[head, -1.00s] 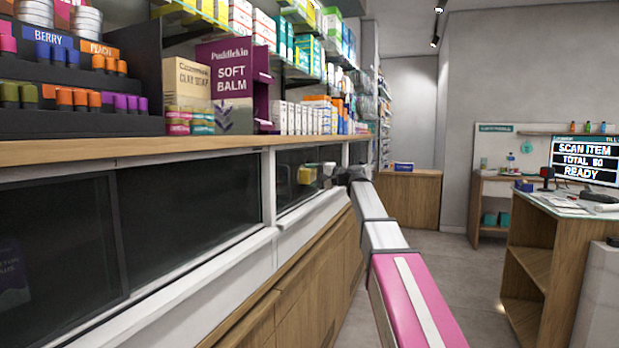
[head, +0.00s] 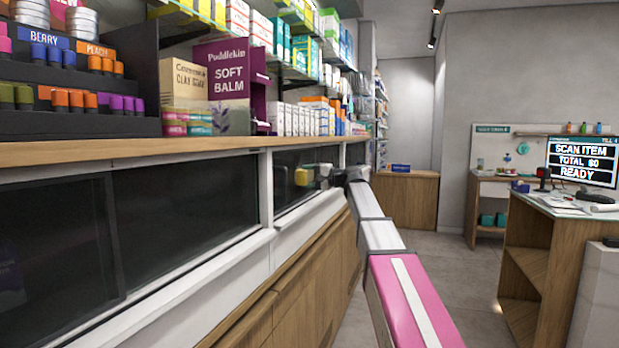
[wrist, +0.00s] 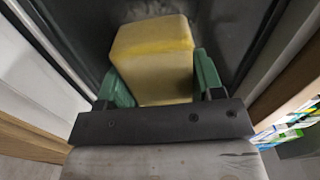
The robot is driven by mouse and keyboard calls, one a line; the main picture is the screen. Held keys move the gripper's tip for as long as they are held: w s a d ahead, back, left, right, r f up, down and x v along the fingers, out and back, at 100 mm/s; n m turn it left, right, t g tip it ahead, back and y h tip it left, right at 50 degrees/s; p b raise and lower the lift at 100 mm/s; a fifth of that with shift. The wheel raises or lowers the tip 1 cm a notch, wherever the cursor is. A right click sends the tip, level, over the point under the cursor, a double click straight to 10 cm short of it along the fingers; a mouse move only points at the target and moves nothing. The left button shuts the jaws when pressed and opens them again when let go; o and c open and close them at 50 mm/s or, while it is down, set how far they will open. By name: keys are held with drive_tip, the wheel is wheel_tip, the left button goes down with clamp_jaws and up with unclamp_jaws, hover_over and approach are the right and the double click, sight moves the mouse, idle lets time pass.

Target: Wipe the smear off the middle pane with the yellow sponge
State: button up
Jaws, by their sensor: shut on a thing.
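My gripper (head: 312,175) is shut on the yellow sponge (head: 301,177), at the far end of my outstretched arm. The sponge is in front of the dark middle pane (head: 287,192) below the wooden counter top. In the wrist view, the green fingers of my gripper (wrist: 162,80) hold the sponge (wrist: 152,62) from both sides. The dark pane (wrist: 232,30) fills the space behind it. Faint greyish marks show on the glass near the top, partly hidden by the sponge. I cannot tell whether the sponge touches the glass.
A white ledge (head: 300,213) runs below the panes, and a white post (head: 266,190) divides the middle pane from the nearer one. Boxes such as the purple Soft Balm display (head: 228,75) stand on the counter above. Open floor (head: 430,265) lies to the right, before the till counter (head: 545,260).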

sight(294, 177)
drive_tip(key=shift+s+a, duration=0.3)
drive_tip(key=shift+s, duration=0.5)
drive_tip(key=shift+s+a, duration=0.35)
drive_tip(key=shift+s, duration=0.4)
drive_tip(key=shift+s+a, duration=0.3)
drive_tip(key=shift+s, duration=0.5)
drive_tip(key=shift+w+d, duration=0.3)
drive_tip(key=shift+w, duration=0.6)
drive_tip(key=shift+w+d, duration=0.3)
drive_tip(key=shift+w, duration=0.55)
drive_tip(key=shift+w+d, duration=0.3)
drive_tip(key=shift+w, duration=0.35)
drive_tip(key=shift+w+d, duration=0.3)
drive_tip(key=shift+w, duration=0.3)
drive_tip(key=shift+w+d, duration=0.3)
drive_tip(key=shift+w, duration=0.35)
drive_tip(key=shift+s+a, duration=0.5)
drive_tip(key=shift+s, duration=0.7)
drive_tip(key=shift+s+a, duration=0.5)
drive_tip(key=shift+s, duration=0.75)
drive_tip(key=shift+s+a, duration=0.5)
drive_tip(key=shift+s, duration=0.7)
drive_tip(key=shift+d, duration=0.1)
drive_tip(key=shift+v, duration=2.9)
drive_tip(key=shift+v, duration=1.5)
